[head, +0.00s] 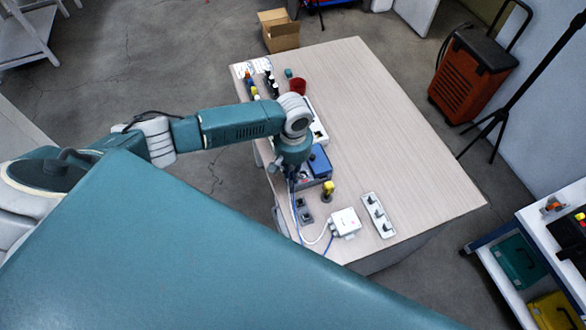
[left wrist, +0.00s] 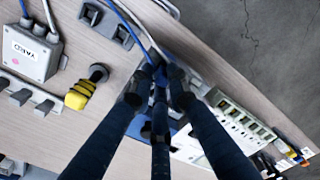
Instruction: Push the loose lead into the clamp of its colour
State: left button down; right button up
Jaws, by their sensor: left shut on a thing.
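My left gripper (head: 290,176) points down over the left edge of the table, beside a blue-topped box (head: 319,160). In the left wrist view its dark fingers (left wrist: 160,88) are closed at the end of a lead. A blue lead (left wrist: 126,24) and a white lead (left wrist: 141,26) both run up to the fingertips; I cannot tell which is gripped. The leads come from a white box (head: 345,222) with printed lettering, also in the left wrist view (left wrist: 32,50). A dark grey clip pair (head: 303,206) lies beside the leads. The gripped end is hidden. My right gripper is not in view.
A yellow-and-black tool (head: 328,188) stands near the blue-topped box. A white strip with several grey clips (head: 378,214) lies to its right. A red cup (head: 298,87) and small coloured parts are at the far end. The table's right half (head: 395,130) is clear.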

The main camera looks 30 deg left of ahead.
pick_arm(q)
jog(key=c, duration=1.4)
grip_release()
jog(key=shift+c, duration=0.2)
jog(key=shift+r, duration=0.1)
jog(key=shift+r, duration=3.4)
jog(key=shift+s+f, duration=0.1)
